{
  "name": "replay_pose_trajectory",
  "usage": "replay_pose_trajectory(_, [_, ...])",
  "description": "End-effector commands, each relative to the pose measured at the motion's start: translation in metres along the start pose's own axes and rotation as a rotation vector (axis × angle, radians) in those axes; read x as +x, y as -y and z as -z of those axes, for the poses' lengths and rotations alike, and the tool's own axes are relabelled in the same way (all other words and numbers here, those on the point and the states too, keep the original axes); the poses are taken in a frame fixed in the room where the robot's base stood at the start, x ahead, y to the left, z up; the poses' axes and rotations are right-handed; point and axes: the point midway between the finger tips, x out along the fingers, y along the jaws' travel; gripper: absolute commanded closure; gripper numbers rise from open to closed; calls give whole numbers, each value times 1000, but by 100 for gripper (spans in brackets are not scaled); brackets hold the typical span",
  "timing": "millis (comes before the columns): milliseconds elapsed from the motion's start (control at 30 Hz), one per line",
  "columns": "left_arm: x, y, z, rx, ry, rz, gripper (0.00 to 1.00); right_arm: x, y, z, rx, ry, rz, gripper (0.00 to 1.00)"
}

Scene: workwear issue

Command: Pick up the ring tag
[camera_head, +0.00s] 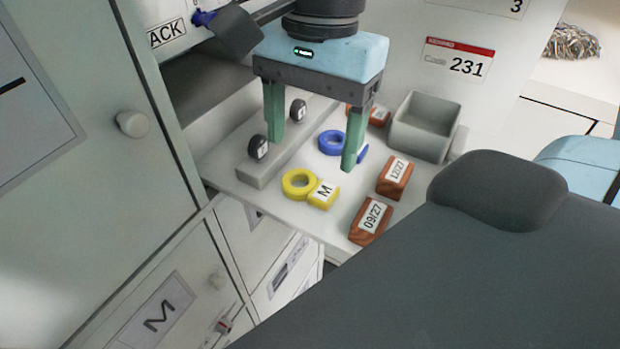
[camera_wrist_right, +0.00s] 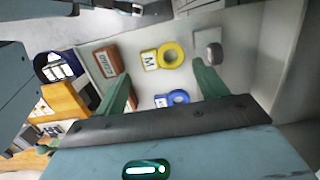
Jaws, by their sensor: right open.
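A yellow ring tag (camera_head: 312,189) with a white label reading M lies flat on the pale shelf, near its front edge. A blue ring tag (camera_head: 324,144) lies farther back, partly hidden by a finger of my right gripper (camera_head: 312,154). The right gripper is open and empty, its green fingers pointing down above the shelf and apart from both tags. In the right wrist view, the yellow tag (camera_wrist_right: 160,60) and the blue tag (camera_wrist_right: 165,101) show between or just beyond the open fingers (camera_wrist_right: 160,70). My left gripper is not in view.
Wooden blocks labelled 12/27 (camera_head: 395,178) and 09/27 (camera_head: 371,221) stand right of the tags. A grey open bin (camera_head: 424,130) is behind them. A grey rail (camera_head: 255,176) with two black round pieces lies left. Cabinet doors (camera_head: 95,200) border the left.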

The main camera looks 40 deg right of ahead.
Motion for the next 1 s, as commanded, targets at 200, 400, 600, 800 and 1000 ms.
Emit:
replay_pose_trajectory(200, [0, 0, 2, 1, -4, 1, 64, 11, 0, 0, 0, 0, 0, 28])
replay_pose_trajectory(400, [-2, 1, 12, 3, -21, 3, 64, 26, -1, 3, 0, 1, -1, 28])
replay_pose_trajectory(600, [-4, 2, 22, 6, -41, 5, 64, 51, 0, 6, 0, -1, -1, 28])
replay_pose_trajectory(800, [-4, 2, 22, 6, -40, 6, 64, 63, 1, 6, 2, 0, 2, 28])
replay_pose_trajectory(1000, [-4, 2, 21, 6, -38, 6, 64, 63, 2, 6, 2, 1, 2, 31])
